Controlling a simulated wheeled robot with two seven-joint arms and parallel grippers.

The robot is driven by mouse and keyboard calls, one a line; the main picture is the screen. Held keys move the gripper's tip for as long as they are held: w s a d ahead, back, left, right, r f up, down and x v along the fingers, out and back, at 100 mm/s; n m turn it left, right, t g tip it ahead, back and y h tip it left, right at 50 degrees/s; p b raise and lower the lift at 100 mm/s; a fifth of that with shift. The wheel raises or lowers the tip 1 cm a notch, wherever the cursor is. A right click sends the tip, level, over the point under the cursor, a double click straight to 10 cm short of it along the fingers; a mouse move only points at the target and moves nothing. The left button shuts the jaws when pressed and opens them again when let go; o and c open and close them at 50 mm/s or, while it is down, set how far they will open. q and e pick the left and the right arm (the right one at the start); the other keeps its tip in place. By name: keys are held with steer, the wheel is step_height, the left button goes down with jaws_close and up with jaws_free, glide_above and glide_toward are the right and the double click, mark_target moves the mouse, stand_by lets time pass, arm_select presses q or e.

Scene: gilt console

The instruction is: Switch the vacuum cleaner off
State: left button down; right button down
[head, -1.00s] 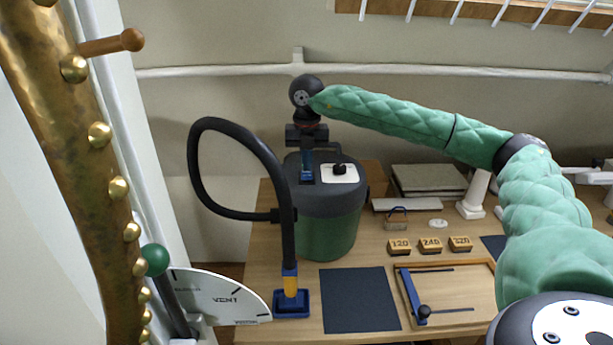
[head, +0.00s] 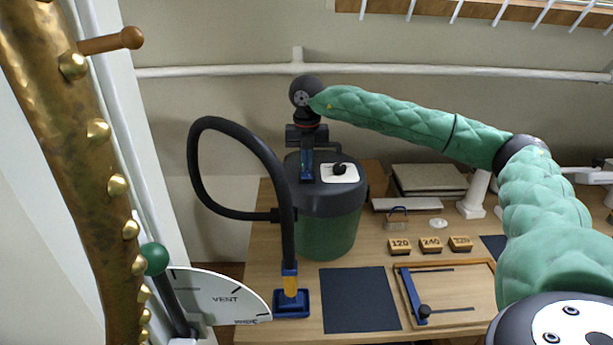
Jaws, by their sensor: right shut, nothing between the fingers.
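The vacuum cleaner (head: 327,228) is a dark-lidded green canister standing on the wooden bench. On its lid is a white plate (head: 351,174) with a small black switch knob (head: 339,168). A black hose (head: 238,126) loops from its left side down to a blue and yellow nozzle (head: 290,292). My right gripper (head: 306,179) points down over the lid, just left of the white plate. Its blue fingers are shut and empty, beside the knob. I cannot tell whether the fingertips touch the lid. My left gripper is not in view.
The bench (head: 262,262) also holds a dark mat (head: 360,300), several number blocks (head: 430,246), a framed tray (head: 455,267) and grey boxes (head: 428,179). A brass column (head: 75,170) and a VENT dial (head: 222,300) with a green-knobbed lever (head: 155,259) stand at left.

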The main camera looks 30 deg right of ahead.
mark_target(307, 175)
steer(key=shift+f+b, duration=0.6)
steer(key=shift+f, duration=0.3)
stand_by(0.5)
steer(key=shift+r, duration=0.25)
steer(key=shift+r+p, duration=1.1)
steer(key=shift+r, duration=2.2)
steer(key=shift+f, duration=0.1)
